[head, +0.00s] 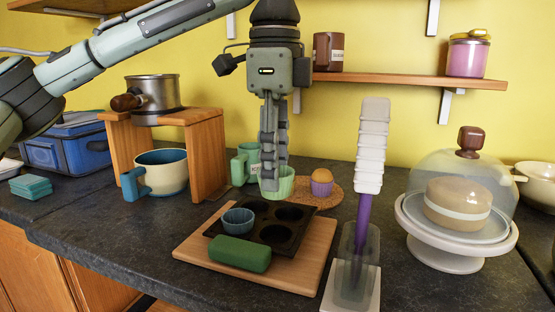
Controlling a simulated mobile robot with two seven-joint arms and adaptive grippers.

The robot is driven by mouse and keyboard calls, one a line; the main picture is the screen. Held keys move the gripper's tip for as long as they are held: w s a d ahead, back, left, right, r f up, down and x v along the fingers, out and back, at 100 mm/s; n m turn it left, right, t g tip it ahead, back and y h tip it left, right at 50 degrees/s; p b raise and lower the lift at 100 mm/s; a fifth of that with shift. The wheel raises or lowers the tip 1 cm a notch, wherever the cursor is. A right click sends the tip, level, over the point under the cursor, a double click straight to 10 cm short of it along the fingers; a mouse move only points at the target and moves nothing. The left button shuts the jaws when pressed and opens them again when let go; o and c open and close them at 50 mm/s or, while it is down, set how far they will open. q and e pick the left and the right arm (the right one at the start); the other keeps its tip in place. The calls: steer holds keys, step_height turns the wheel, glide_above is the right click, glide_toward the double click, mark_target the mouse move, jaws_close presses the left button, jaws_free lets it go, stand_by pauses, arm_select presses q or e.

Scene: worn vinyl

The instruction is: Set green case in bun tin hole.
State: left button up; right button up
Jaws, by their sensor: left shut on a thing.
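The dark bun tin (262,232) lies on a wooden board in the middle of the counter. A blue case (238,221) sits in its left hole; the other holes I can see look empty. My left gripper (270,188) points straight down over the back of the tin, shut on a light green case (284,184). The case is upright, at the tin's back edge in the picture; whether it touches the tin I cannot tell. The fingers hide part of its left side. My right gripper is not in view.
A dark green block (240,254) lies at the tin's front edge on the board (303,276). An orange-topped purple case (321,183) sits on a round cork mat behind. A purple-handled tool in a clear holder (352,270) and a domed cake stand (444,258) stand right.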

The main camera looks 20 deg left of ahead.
mark_target(275, 194)
arm_select(q)
steer(key=shift+f, duration=0.8)
step_height(275, 194, down, 2)
steer(key=shift+f, duration=1.35)
steer(key=shift+r, duration=0.1)
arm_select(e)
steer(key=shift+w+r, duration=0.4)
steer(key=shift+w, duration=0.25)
arm_select(q)
steer(key=shift+f+m, duration=0.2)
steer(key=shift+m, duration=0.1)
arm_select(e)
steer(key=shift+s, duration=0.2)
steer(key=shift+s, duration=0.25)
arm_select(q)
steer(key=shift+f, duration=0.15)
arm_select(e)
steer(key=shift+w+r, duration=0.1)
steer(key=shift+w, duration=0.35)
